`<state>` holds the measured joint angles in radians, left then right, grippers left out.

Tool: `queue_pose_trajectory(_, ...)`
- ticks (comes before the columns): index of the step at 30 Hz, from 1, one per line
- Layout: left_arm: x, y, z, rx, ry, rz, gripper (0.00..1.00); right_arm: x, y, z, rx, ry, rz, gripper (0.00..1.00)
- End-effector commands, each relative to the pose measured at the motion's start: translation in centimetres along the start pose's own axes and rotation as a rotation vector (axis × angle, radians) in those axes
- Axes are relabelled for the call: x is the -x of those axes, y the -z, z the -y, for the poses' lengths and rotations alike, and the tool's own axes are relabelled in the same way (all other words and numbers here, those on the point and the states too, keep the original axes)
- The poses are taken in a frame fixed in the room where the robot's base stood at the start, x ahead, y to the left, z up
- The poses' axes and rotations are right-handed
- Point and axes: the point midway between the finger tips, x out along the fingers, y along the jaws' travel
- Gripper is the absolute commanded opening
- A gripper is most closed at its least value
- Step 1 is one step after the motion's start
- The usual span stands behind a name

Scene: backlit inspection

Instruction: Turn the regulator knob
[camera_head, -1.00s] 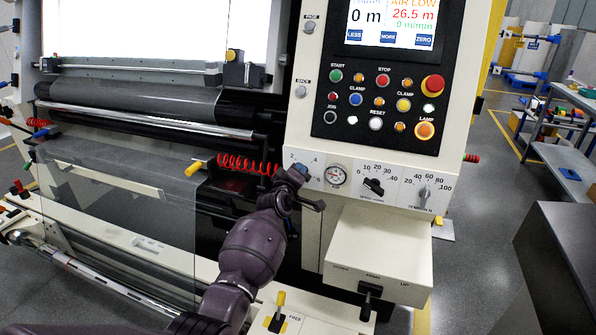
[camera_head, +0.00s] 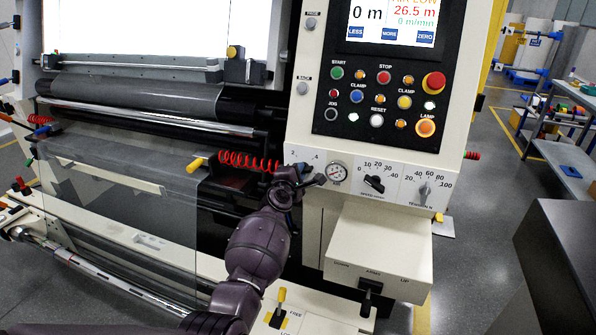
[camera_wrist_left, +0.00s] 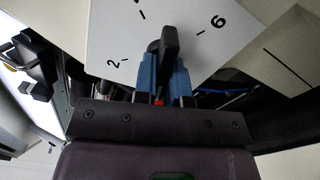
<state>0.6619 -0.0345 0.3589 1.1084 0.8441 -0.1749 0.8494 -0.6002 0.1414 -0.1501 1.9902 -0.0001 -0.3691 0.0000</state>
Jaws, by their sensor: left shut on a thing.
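The regulator knob (camera_wrist_left: 170,42) is a dark knob on a white scale plate with marks; the figures 2 and 6 can be read in the left wrist view. My left gripper (camera_wrist_left: 165,82) has its blue fingers on either side of the knob and is shut on it. In the head view my left gripper (camera_head: 299,178) is at the left end of the machine's lower panel and hides the knob. A round air gauge (camera_head: 336,172) sits just right of it. My right gripper is not in view.
Right of the gauge are a black speed knob (camera_head: 374,184) and a grey tension knob (camera_head: 424,190). A button panel (camera_head: 380,104) and a screen (camera_head: 392,22) are above. A red coiled hose (camera_head: 248,161) lies left of the gripper. A cream box (camera_head: 378,248) juts out below.

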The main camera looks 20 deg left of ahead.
Motion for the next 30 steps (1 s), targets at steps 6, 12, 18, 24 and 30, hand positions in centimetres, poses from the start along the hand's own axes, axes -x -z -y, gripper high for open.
queue_pose_trajectory(6,0.0,0.0,0.1,0.083,0.001,0.0,0.0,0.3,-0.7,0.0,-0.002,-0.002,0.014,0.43)
queue_pose_trajectory(12,0.0,0.0,0.2,0.113,0.001,0.0,0.0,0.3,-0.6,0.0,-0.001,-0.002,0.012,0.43)
queue_pose_trajectory(18,0.0,0.0,0.2,0.118,0.001,0.001,0.0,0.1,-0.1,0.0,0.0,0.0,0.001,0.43)
queue_pose_trajectory(24,0.0,0.0,0.1,0.117,0.001,0.001,0.0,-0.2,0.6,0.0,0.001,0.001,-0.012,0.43)
queue_pose_trajectory(30,0.0,0.0,0.1,0.116,0.001,0.0,0.37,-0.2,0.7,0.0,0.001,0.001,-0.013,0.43)
